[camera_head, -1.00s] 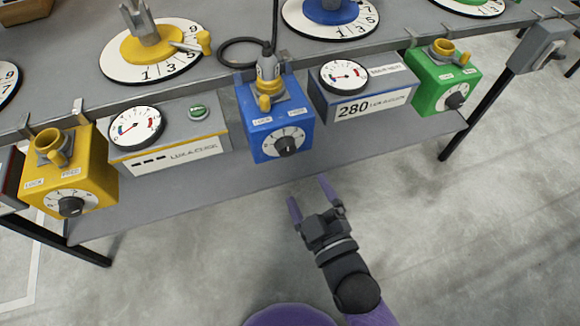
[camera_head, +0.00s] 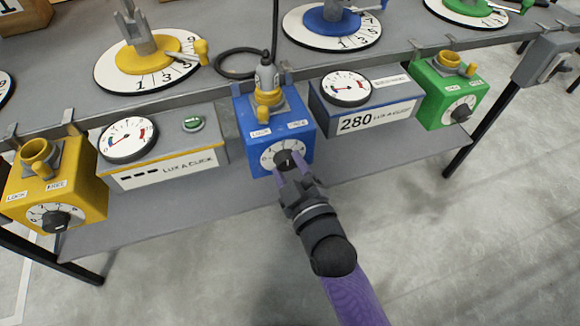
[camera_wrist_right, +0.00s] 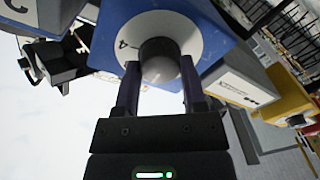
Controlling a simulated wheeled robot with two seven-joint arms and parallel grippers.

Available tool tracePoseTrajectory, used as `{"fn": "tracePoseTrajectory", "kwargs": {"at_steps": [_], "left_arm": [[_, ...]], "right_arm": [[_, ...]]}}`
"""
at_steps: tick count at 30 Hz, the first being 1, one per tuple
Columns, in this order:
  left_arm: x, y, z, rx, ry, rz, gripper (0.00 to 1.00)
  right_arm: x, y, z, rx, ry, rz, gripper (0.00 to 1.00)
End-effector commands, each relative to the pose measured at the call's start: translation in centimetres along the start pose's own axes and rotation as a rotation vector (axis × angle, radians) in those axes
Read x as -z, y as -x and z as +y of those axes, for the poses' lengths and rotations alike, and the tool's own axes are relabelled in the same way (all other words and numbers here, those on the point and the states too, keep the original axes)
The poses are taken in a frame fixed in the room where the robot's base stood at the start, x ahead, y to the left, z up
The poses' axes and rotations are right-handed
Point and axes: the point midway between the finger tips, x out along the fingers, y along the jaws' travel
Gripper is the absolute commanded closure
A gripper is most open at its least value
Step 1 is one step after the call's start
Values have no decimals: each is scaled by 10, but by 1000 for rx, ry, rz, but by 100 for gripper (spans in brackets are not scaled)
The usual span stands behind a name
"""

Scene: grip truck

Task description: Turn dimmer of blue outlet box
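The blue outlet box (camera_head: 240,112) hangs at the table's front edge. A plug with a yellow collar (camera_head: 267,95) sits in its top socket. Its black dimmer knob (camera_head: 288,158) is on a white dial on the front face. My right gripper (camera_head: 289,167) reaches it from below. In the right wrist view the fingers of this gripper (camera_wrist_right: 160,75) stand on both sides of the knob (camera_wrist_right: 160,52), close against its edges, and appear shut on it. The fingers partly cover the dial (camera_wrist_right: 200,35). My left gripper is out of view.
A blue-trimmed meter reading 280 (camera_head: 372,120) stands right of the box, and a green outlet box (camera_head: 432,95) beyond it. The floor (camera_head: 450,250) in front is clear.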

Motion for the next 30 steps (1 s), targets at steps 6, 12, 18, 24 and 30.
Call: {"fn": "tracePoseTrajectory", "kwargs": {"at_steps": [6, 12, 18, 24, 30], "left_arm": [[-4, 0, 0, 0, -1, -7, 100], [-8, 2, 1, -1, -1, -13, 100], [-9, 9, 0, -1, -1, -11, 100], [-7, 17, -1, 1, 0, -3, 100], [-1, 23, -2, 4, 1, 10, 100]], "right_arm": [[0, 0, 0, 0, 0, -1, 100], [0, 0, 0, 0, -19, 0, 100], [1, 0, 1, -2, -113, 4, 100], [1, 0, 1, -9, -267, 11, 100], [0, 0, 0, -15, -426, 19, 100]]}}
